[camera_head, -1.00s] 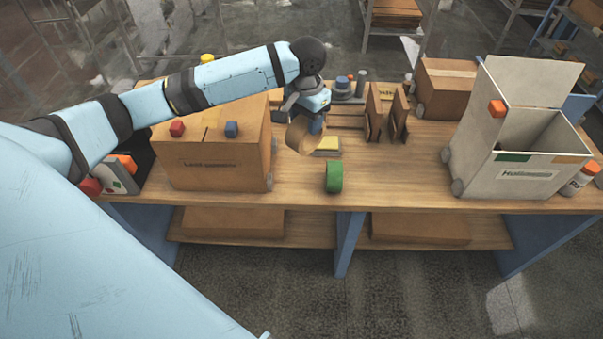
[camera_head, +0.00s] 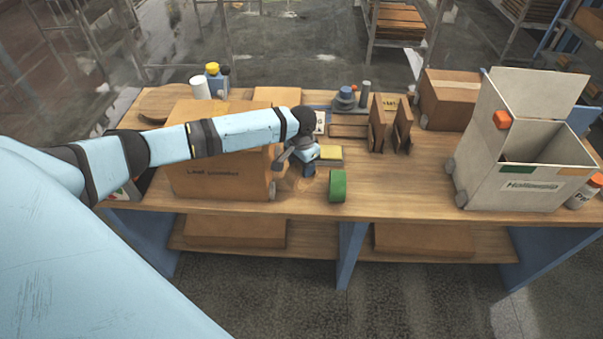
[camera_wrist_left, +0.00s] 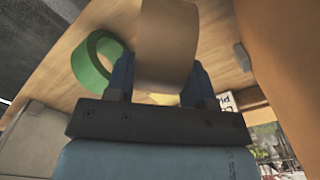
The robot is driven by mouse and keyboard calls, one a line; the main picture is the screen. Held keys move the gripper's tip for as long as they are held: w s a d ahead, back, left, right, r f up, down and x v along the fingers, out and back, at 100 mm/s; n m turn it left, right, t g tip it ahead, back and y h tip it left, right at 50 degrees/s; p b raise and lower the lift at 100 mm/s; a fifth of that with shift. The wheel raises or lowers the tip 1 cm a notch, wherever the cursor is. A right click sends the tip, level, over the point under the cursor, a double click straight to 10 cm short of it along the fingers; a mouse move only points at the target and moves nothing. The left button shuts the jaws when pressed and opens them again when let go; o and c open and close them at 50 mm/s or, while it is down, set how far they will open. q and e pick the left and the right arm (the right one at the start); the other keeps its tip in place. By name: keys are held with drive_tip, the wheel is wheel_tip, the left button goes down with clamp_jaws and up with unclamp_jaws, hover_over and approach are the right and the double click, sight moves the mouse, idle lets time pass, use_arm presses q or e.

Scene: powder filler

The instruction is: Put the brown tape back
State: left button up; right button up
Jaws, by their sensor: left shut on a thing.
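My left gripper (camera_head: 308,172) is shut on the brown tape (camera_wrist_left: 167,45), which fills the space between the two blue fingers in the left wrist view. In the head view the tape is hard to separate from the wooden tabletop of the same colour. The gripper is low over the table (camera_head: 400,195), just right of the large carton and left of a green tape roll (camera_head: 337,186). The green roll stands on its edge, and also shows in the left wrist view (camera_wrist_left: 88,62). I cannot tell whether the brown tape touches the table. My right gripper is not in view.
The large carton (camera_head: 220,180) stands close on the left. A yellow pad (camera_head: 330,152) lies just behind. Brown upright dividers (camera_head: 378,125) stand behind to the right. A grey open bin (camera_head: 530,185) stands at the right. The tabletop between green roll and bin is clear.

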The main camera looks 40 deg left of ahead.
use_arm(q)
drive_tip(key=shift+f, duration=2.15)
drive_tip(key=o, duration=0.9)
drive_tip(key=shift+f, duration=0.15)
